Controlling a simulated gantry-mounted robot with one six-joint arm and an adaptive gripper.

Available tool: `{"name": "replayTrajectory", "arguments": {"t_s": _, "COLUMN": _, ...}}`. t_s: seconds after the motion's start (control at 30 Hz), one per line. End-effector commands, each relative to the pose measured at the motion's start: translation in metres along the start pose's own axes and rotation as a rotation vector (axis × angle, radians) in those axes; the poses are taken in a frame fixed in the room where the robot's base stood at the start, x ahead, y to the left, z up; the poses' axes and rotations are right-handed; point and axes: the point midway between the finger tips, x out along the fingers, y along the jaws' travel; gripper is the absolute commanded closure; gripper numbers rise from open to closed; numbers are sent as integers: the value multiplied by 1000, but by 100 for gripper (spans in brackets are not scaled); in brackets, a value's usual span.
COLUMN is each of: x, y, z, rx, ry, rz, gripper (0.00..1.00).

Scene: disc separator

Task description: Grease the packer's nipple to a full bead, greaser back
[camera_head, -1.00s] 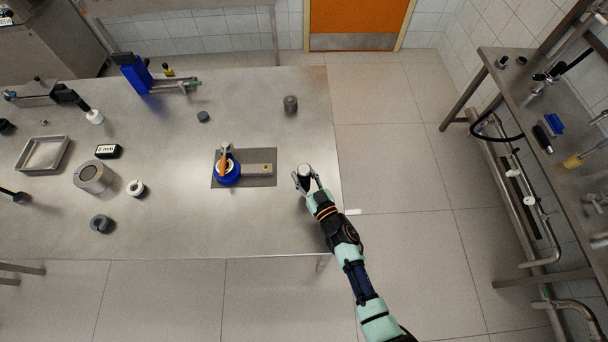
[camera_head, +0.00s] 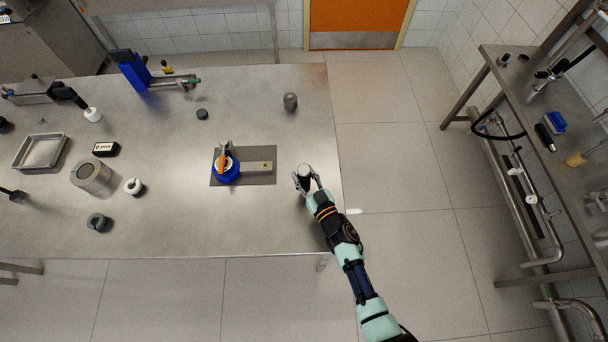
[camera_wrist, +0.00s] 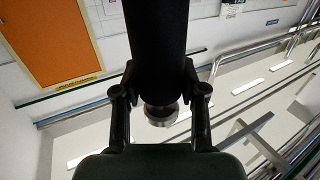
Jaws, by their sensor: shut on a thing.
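My gripper (camera_head: 306,182) is at the right edge of the steel table, shut on a dark cylinder (camera_wrist: 158,40). In the wrist view the cylinder stands between the fingers, with a metal ring or cap at its lower end. From the head view its pale round end (camera_head: 304,171) faces up. I take it for the greaser but cannot confirm this. Left of my gripper, apart from it, a blue round unit with an orange lever (camera_head: 226,172) sits on a dark plate (camera_head: 243,181). A grey block (camera_head: 255,167) there bears a small yellowish spot (camera_head: 265,166), perhaps the nipple. Any grease bead is too small to tell.
A grey cylinder (camera_head: 290,102) stands behind my gripper. A steel pot (camera_head: 92,178), a white ring (camera_head: 134,187), a grey ring (camera_head: 98,222) and a tray (camera_head: 40,152) lie left. A blue stand (camera_head: 132,72) is at the back. The front right table is clear.

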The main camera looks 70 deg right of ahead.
Motion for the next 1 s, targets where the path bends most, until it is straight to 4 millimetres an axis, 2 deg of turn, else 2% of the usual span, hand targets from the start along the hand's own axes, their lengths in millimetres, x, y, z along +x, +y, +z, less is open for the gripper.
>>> {"name": "replayTrajectory", "arguments": {"t_s": 0.37, "x": 0, "y": 0, "z": 1, "rx": 0, "ry": 2, "rz": -1, "gripper": 100}}
{"name": "replayTrajectory", "arguments": {"t_s": 0.57, "x": 0, "y": 0, "z": 9, "rx": 0, "ry": 2, "rz": -1, "gripper": 100}}
{"name": "replayTrajectory", "arguments": {"t_s": 0.6, "x": 0, "y": 0, "z": 7, "rx": 0, "ry": 2, "rz": -1, "gripper": 54}}
{"name": "replayTrajectory", "arguments": {"t_s": 0.7, "x": 0, "y": 0, "z": 7, "rx": 0, "ry": 2, "rz": -1, "gripper": 37}}
{"name": "replayTrajectory", "arguments": {"t_s": 0.77, "x": 0, "y": 0, "z": 7, "rx": 0, "ry": 2, "rz": -1, "gripper": 29}}
{"name": "replayTrajectory", "arguments": {"t_s": 1.0, "x": 0, "y": 0, "z": 8, "rx": 0, "ry": 0, "rz": 0, "gripper": 29}}
